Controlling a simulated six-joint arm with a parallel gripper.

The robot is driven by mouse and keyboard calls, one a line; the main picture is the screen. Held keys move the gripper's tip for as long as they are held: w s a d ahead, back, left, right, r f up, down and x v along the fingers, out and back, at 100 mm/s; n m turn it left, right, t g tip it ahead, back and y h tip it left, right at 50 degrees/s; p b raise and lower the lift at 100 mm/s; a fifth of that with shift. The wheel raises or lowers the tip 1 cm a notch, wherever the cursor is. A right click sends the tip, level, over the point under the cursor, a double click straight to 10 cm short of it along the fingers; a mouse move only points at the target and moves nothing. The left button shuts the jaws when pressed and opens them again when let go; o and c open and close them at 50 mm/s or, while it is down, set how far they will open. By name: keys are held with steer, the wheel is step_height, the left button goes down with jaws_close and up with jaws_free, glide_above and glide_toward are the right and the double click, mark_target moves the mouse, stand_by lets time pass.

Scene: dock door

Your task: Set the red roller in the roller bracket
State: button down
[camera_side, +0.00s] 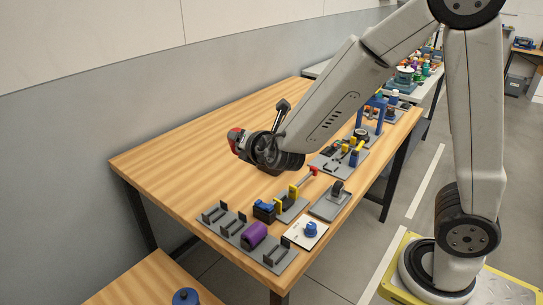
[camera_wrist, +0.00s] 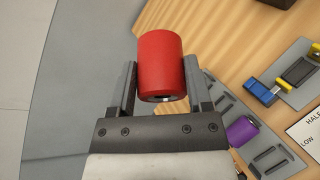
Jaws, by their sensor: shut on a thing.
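The red roller (camera_wrist: 160,66) is a short red cylinder with a dark end. It is gripped between the two fingers of my gripper (camera_wrist: 161,88), which is shut on it. In the side view, the red roller (camera_side: 236,139) shows at the end of my gripper (camera_side: 243,145), held above the back part of the wooden table. The roller bracket (camera_side: 228,228) is a grey plate with several dark upright cradles at the table's near end. A purple roller (camera_side: 254,235) sits on it. The gripper is well apart from the bracket, up and behind it in the side view.
A white card with a blue knob (camera_side: 310,230) lies right of the bracket. A blue-and-yellow fixture (camera_side: 264,210), a red-handled part (camera_side: 306,177) and a grey plate with a dark part (camera_side: 332,199) stand close behind. The table's left side (camera_side: 170,165) is bare.

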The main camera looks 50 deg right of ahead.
steer(key=shift+s+a+f+m+g+h, duration=0.15)
steer(key=shift+f+m+g+h, duration=0.15)
steer(key=shift+f+m+h, duration=0.3)
steer(key=shift+s+a+f+m+g+h, duration=0.15)
steer(key=shift+f+m+g+h, duration=0.15)
steer(key=shift+f+m+h, duration=0.25)
steer(key=s+a+f+m+g+h, duration=0.3)
steer(key=s+f+m+g+h, duration=0.3)
steer(key=s, duration=0.5)
steer(key=shift+s+a+f+m+g, duration=0.15)
steer(key=shift+s+f+m+g, duration=0.2)
steer(key=shift+f+m+g, duration=1.05)
steer(key=shift+h, duration=0.25)
steer(key=w+f, duration=0.1)
steer(key=w, duration=0.1)
steer(key=w+f, duration=0.1)
steer(key=w, duration=0.2)
steer(key=w+f, duration=0.1)
steer(key=w, duration=0.2)
steer(key=shift+w+a+f, duration=0.2)
steer(key=shift+a+f, duration=0.1)
steer(key=shift+a, duration=0.05)
steer(key=w+f, duration=0.3)
steer(key=f, duration=0.1)
steer(key=shift+w+a, duration=0.15)
steer(key=shift+w, duration=0.2)
steer(key=shift+w+f, duration=0.45)
